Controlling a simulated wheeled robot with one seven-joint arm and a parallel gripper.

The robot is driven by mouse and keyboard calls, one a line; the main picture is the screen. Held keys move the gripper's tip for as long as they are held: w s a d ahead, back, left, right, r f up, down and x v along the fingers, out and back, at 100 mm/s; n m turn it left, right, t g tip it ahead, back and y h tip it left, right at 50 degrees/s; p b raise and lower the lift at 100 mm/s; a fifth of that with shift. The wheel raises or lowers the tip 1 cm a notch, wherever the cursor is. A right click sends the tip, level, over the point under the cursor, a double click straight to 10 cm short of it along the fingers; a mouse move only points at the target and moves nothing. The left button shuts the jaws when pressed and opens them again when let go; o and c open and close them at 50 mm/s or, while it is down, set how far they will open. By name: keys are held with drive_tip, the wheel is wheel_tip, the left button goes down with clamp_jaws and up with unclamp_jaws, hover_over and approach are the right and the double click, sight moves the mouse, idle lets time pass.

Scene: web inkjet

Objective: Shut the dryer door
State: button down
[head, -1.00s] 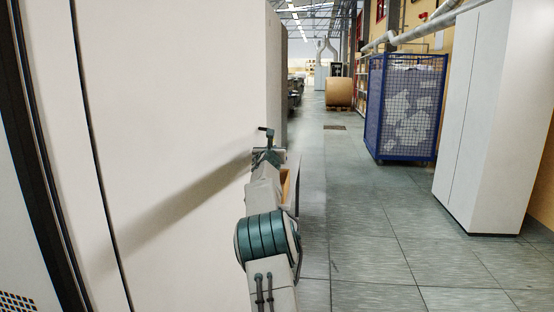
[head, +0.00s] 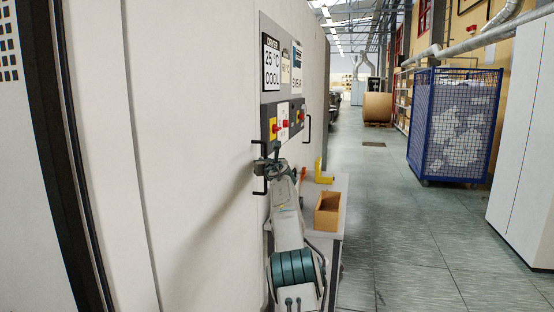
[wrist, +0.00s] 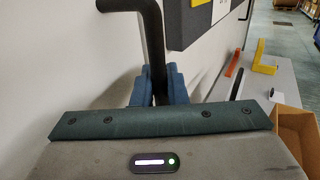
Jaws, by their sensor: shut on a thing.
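The dryer's tall white front (head: 200,110) fills the left of the head view, with a dark vertical seam at its left. The door appears to be part of this white face; I cannot tell from here whether a gap is left at its edge. A black bar handle (head: 257,185) stands out from it. My gripper (head: 265,167) is at this handle. In the wrist view my gripper's blue fingers (wrist: 158,88) are shut around the upright part of the black handle (wrist: 154,38). The white panel lies close behind the fingers.
Right of the handle are a control panel (head: 283,121) with red knobs and a second black handle (head: 308,128). A low bench bears an open cardboard box (head: 328,212) and a yellow bracket (head: 322,173). A blue mesh cage (head: 455,125) and white cabinet (head: 522,145) stand right. The aisle is clear.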

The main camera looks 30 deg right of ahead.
drive_tip(key=shift+w+a+f+y, duration=0.25)
drive_tip(key=shift+a+y, duration=0.05)
drive_tip(key=shift+a, duration=0.2)
drive_tip(key=c, duration=1.7)
unclamp_jaws()
drive_tip(key=shift+o, duration=0.8)
drive_tip(key=shift+a+r, duration=0.1)
drive_tip(key=shift+a, duration=0.2)
drive_tip(key=shift+d, duration=0.15)
drive_tip(key=shift+s+d+b, duration=0.1)
drive_tip(key=shift+b, duration=0.2)
drive_tip(key=s+a+b, duration=0.2)
drive_tip(key=s+b, duration=0.9)
drive_tip(key=s, duration=0.2)
drive_tip(key=shift+s+a+b, duration=0.15)
drive_tip(key=shift+s+b, duration=0.1)
drive_tip(key=shift+b, duration=0.15)
drive_tip(key=shift+r, duration=0.1)
